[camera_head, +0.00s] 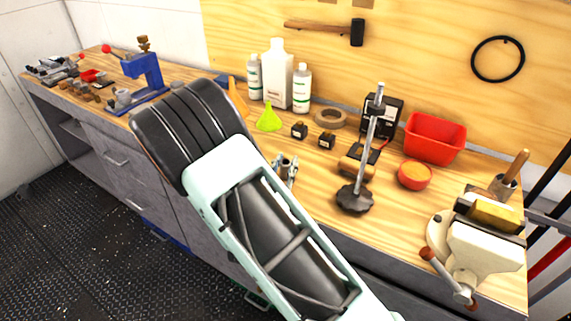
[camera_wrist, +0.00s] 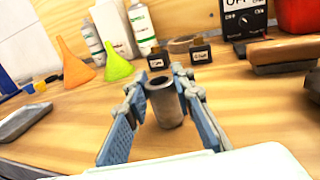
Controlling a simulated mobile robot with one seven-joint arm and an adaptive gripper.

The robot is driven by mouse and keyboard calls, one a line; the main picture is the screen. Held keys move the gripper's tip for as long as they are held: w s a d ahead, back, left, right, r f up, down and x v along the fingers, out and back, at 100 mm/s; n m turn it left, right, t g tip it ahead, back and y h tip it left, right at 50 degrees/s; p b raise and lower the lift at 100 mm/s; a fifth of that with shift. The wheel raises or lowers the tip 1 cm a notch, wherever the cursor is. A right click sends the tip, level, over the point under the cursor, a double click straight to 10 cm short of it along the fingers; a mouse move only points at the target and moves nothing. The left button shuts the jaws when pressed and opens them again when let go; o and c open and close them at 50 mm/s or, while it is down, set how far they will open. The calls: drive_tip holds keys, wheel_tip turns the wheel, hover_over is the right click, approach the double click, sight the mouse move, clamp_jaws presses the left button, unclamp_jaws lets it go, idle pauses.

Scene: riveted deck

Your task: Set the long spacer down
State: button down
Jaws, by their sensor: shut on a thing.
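The long spacer, a grey hollow metal cylinder (camera_wrist: 166,106), stands upright between the fingers of my gripper (camera_wrist: 163,79) in the wrist view. The fingers are shut on its two sides, and its open top faces up. In the head view my gripper (camera_head: 286,168) is over the front part of the wooden bench (camera_head: 310,200), and the spacer (camera_head: 285,169) shows small between the fingers. My arm hides part of the bench to the left. I cannot tell whether the spacer's lower end touches the bench top.
Two small black boxes (camera_head: 299,130), a green funnel (camera_head: 268,118) and bottles (camera_head: 278,78) stand behind my gripper. A rod on a dark base (camera_head: 355,198) and a brush (camera_head: 352,165) are to the right. A grey tray (camera_wrist: 27,121) lies left. Bare wood surrounds the spacer.

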drive_tip(key=c, duration=1.7)
unclamp_jaws()
drive_tip(key=shift+f, duration=0.1)
drive_tip(key=shift+o, duration=0.2)
drive_tip(key=shift+r, duration=0.2)
drive_tip(key=v, duration=1.2)
